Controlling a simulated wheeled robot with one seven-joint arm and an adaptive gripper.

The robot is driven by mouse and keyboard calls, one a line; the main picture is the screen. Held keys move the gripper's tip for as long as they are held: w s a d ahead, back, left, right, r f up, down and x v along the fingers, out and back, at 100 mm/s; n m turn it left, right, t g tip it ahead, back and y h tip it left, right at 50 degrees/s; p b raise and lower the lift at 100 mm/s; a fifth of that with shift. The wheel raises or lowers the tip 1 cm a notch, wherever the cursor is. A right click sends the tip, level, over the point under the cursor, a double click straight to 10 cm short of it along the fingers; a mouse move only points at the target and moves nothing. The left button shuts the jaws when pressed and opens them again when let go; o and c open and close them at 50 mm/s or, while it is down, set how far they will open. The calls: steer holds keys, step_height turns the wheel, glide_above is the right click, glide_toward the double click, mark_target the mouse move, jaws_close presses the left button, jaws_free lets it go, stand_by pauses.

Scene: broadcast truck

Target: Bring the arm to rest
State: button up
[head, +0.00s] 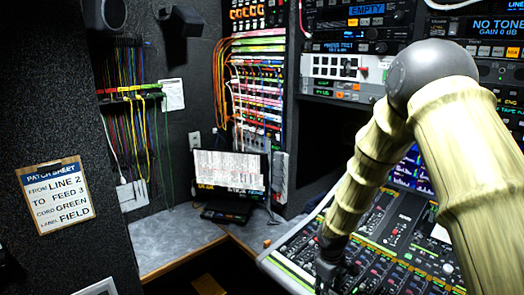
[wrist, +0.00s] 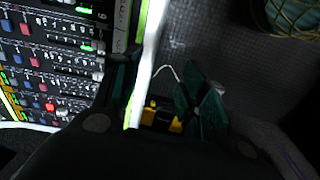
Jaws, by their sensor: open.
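My arm, in a ribbed cream cover with a dark grey elbow ball, reaches down at the right of the head view. My gripper (head: 332,272) is low over the left edge of the mixing console (head: 385,243); its fingertips are hard to make out there. In the wrist view my gripper (wrist: 165,88) shows two dark teal fingers standing apart, with nothing held. The console's pale edge (wrist: 148,55) runs between and beyond the fingers. I cannot tell whether a finger touches it.
A patch sheet (head: 55,195) reading LINE 2, FEED 3, GREEN, FIELD hangs at left. Coloured cords (head: 138,125) hang on the wall. A screen (head: 230,172) stands on the grey corner counter (head: 170,243). A yellow and black item (wrist: 160,117) lies below the fingers.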

steer(key=s+a+f+m+g+y+b, duration=0.15)
steer(key=s+f+m+b, duration=0.3)
steer(key=s+f, duration=1.85)
steer(key=s+d+f+m, duration=0.1)
steer(key=s+f+m, duration=0.1)
steer(key=s, duration=0.7)
steer(key=s+d+f+m+b, duration=0.1)
steer(key=s+d+f+m, duration=0.1)
steer(key=s, duration=0.7)
steer(key=shift+s+d+f+h, duration=0.15)
steer(key=shift+s+f+h, duration=0.1)
steer(key=shift+s+h, duration=0.1)
steer(key=shift+w+t, duration=0.1)
steer(key=shift+t, duration=0.15)
